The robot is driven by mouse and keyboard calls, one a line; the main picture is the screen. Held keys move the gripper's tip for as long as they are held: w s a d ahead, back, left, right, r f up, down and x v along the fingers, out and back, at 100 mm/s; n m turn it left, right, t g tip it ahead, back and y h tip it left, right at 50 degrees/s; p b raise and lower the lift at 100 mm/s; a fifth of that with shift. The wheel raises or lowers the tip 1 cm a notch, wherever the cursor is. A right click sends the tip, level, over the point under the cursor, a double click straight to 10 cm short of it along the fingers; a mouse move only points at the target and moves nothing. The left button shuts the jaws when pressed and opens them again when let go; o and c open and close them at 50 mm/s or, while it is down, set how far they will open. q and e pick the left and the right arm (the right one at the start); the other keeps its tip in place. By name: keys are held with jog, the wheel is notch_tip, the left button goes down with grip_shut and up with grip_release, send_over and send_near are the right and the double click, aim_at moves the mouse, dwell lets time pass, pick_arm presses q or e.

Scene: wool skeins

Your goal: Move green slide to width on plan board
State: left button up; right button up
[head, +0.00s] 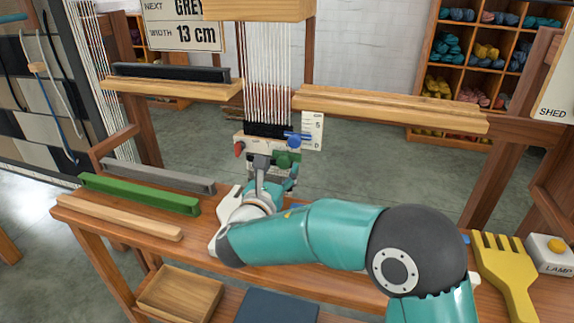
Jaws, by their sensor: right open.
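My right gripper (274,172) is open, right at the board's lower edge beside the green slide. I cannot tell whether it touches the slide. The gripper and wrist hide part of the board's lower edge. My left gripper is out of view.
A sign (182,24) reads "NEXT GREY, WIDTH 13 cm". Grey (157,175), green (138,193) and light wood (118,217) bars lie on the bench at left. A yellow comb (505,272) and a lamp button box (552,252) are at right. Wooden rails flank the threads.

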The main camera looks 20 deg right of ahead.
aim_at(283, 163)
jog(key=shift+x, duration=1.85)
grip_shut()
